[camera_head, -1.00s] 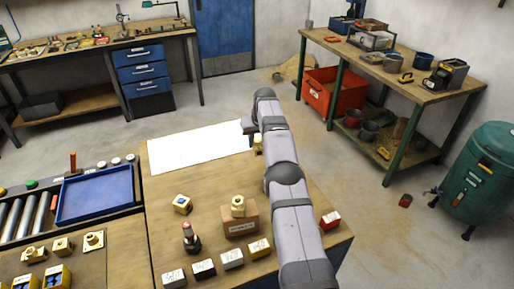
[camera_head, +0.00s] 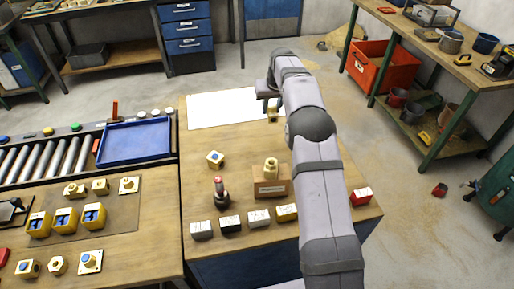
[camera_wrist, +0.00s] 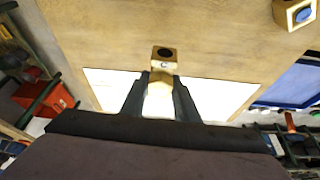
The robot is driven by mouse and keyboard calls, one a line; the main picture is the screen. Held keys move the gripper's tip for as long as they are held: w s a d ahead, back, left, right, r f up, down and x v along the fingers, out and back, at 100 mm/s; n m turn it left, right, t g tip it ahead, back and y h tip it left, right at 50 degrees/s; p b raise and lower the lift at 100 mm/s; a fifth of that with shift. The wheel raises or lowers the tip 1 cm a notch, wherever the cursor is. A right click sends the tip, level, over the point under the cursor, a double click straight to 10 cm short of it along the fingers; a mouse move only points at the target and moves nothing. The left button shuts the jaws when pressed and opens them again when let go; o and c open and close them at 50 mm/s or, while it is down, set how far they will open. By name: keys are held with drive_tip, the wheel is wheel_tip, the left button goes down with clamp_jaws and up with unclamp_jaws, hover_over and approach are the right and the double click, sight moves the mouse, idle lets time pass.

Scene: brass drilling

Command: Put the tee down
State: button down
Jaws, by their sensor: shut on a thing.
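My gripper (camera_head: 270,102) is shut on a brass-coloured tee (camera_wrist: 163,58), which sticks out between the two dark fingers in the wrist view. The tee has a dark round opening at its end and a small dark mark on its side. In the head view the tee (camera_head: 272,114) shows small below my gripper, near the right end of a white sheet (camera_head: 225,108) on the wooden table (camera_head: 235,142). In the wrist view the sheet (camera_wrist: 215,90) lies behind the fingers. I cannot tell whether the tee touches the surface. My arm hides part of the table.
A blue-faced brass fitting (camera_head: 215,158), a dark red-topped bottle (camera_head: 221,192) and a wooden block (camera_head: 270,187) bearing a fitting stand nearer on the table. Several small labelled blocks (camera_head: 230,222) line its front. A blue tray (camera_head: 135,142) is at left. Bare wood lies before the sheet.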

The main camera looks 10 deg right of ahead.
drive_tip(key=s+a+b, duration=0.1)
drive_tip(key=s+a, duration=0.2)
drive_tip(key=a, duration=0.3)
drive_tip(key=shift+a+n, duration=0.15)
drive_tip(key=shift+n, duration=0.15)
drive_tip(key=shift+f+p, duration=1.65)
drive_tip(key=shift+f, duration=3.4)
drive_tip(key=shift+f, duration=0.2)
drive_tip(key=c, duration=1.4)
unclamp_jaws()
drive_tip(key=shift+s, duration=0.15)
drive_tip(key=shift+o, duration=0.2)
drive_tip(key=shift+r, duration=0.2)
drive_tip(key=b+v, duration=0.3)
drive_tip(key=v, duration=0.9)
